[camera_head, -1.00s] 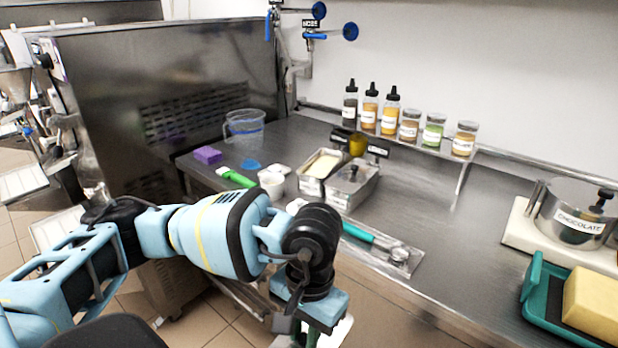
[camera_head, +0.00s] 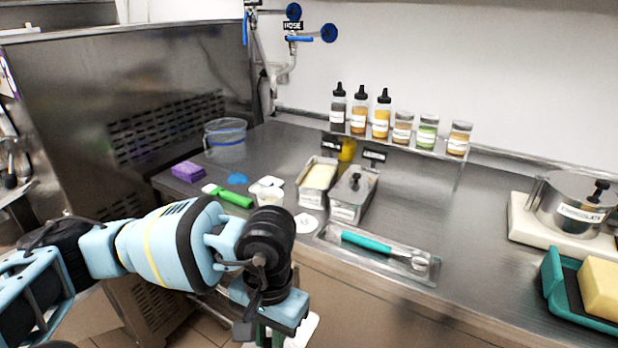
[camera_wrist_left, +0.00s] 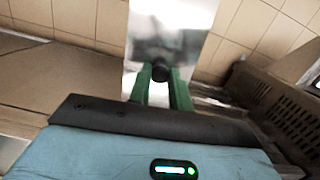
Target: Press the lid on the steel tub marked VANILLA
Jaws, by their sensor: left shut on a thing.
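Two steel tubs stand side by side on the counter. The left tub (camera_head: 311,198) is open and shows pale cream contents. The right tub (camera_head: 345,214) is covered by a lid with a black knob (camera_head: 355,181). Both carry front labels too small to read, so I cannot tell which says VANILLA. My left gripper (camera_wrist_left: 160,88) has its green fingers shut on the black knob (camera_wrist_left: 160,71) of a shiny steel lid (camera_wrist_left: 172,35). In the head view the left gripper (camera_head: 272,338) is low, in front of the counter and away from the tubs. My right gripper is not in view.
A tray (camera_head: 330,236) with a teal-handled scoop lies in front of the tubs. A green-handled tool (camera_head: 232,196), white cup (camera_head: 270,199) and purple sponge (camera_head: 187,172) lie left. Bottles and jars stand on a shelf (camera_head: 420,148) behind.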

